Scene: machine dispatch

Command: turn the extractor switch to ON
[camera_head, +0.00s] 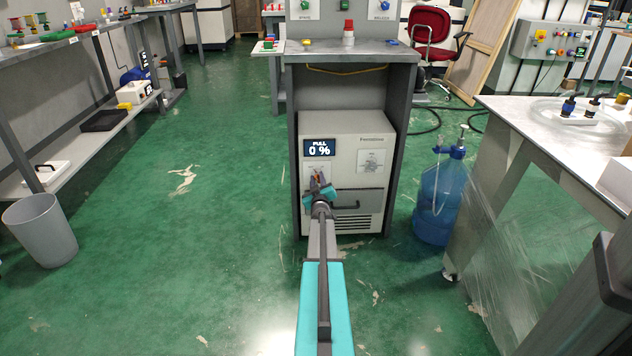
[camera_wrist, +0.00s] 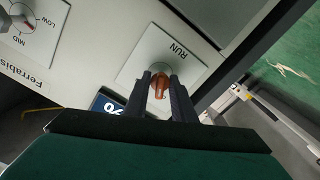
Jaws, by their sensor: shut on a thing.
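The pale cabinet (camera_head: 347,128) stands under a grey bench, with a display (camera_head: 319,147) reading "PULL 0 %". Below the display is a small light switch plate (camera_head: 310,167); in the wrist view this plate (camera_wrist: 138,63) carries the word RUN. An orange-red knob (camera_wrist: 160,84) sticks out from it. My gripper (camera_wrist: 162,82) is shut on this knob, one dark finger on each side. In the head view my gripper (camera_head: 319,184) is at the plate and partly covers it. Other words on the plate are hidden or unreadable.
A second plate (camera_head: 374,161) on the cabinet's right has a dial marked LOW and MID in the wrist view (camera_wrist: 30,25). A blue water bottle (camera_head: 440,200) stands right of the bench.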

